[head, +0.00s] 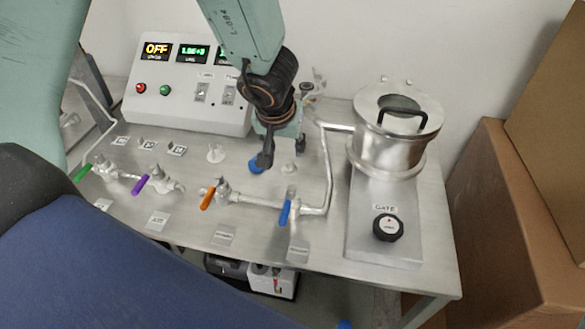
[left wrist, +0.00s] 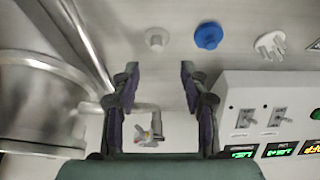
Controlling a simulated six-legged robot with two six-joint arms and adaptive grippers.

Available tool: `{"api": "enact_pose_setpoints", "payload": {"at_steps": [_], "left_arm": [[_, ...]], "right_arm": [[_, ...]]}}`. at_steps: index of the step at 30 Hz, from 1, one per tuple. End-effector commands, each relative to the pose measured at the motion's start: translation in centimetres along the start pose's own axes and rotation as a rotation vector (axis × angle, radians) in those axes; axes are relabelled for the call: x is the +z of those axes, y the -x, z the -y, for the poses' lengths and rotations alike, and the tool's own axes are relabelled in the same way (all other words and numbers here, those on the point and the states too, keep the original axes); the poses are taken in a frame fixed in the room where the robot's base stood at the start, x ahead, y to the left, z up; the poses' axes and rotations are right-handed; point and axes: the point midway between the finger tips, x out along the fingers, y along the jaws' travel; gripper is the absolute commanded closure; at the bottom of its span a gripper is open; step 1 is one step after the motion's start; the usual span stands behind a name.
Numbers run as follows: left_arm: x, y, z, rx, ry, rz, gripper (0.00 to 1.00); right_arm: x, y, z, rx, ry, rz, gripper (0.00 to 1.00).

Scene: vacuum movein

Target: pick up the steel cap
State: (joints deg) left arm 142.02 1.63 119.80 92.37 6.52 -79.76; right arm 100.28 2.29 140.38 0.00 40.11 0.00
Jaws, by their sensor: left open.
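A small pale grey cap, which looks like the steel cap (head: 289,168), sits on the metal table beside the blue cap (head: 256,166). In the left wrist view the steel cap (left wrist: 157,38) shows beyond the fingertips, roughly between their lines, with the blue cap (left wrist: 208,35) to its right. My left gripper (head: 266,160) points down over the table close to these caps; in the head view its fingers partly cover the blue cap. In the left wrist view my left gripper (left wrist: 159,78) is open, with nothing between its fingers. My right gripper is not in view.
A white flanged piece (head: 215,153) stands left of the caps. The control box (head: 190,85) is behind, the steel chamber (head: 388,150) to the right. Pipes and valves with coloured handles, such as the blue handle (head: 284,212), line the front. Cardboard boxes (head: 500,220) stand at right.

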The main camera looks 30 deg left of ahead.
Motion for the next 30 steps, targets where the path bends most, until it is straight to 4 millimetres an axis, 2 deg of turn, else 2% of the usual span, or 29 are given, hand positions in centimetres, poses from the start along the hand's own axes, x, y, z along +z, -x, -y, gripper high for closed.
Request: {"api": "enact_pose_setpoints", "payload": {"at_steps": [1,8,18,29,30], "left_arm": [[0.2,-0.8,0.0,0.0,-0.001,0.001,0.55],[0.3,-2.5,-0.2,-0.001,0.0,0.001,0.55],[0.3,-6.5,-0.7,0.0,-0.001,0.0,0.55],[0.0,-7.0,-0.7,0.0,-0.001,0.0,0.55],[0.0,-7.0,-0.7,0.0,-0.001,0.0,0.58]], "right_arm": [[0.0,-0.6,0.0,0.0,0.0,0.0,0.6],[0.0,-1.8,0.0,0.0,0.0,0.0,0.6],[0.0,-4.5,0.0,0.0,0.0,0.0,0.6],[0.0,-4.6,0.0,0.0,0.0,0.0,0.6],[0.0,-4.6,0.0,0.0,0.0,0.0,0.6]]}}
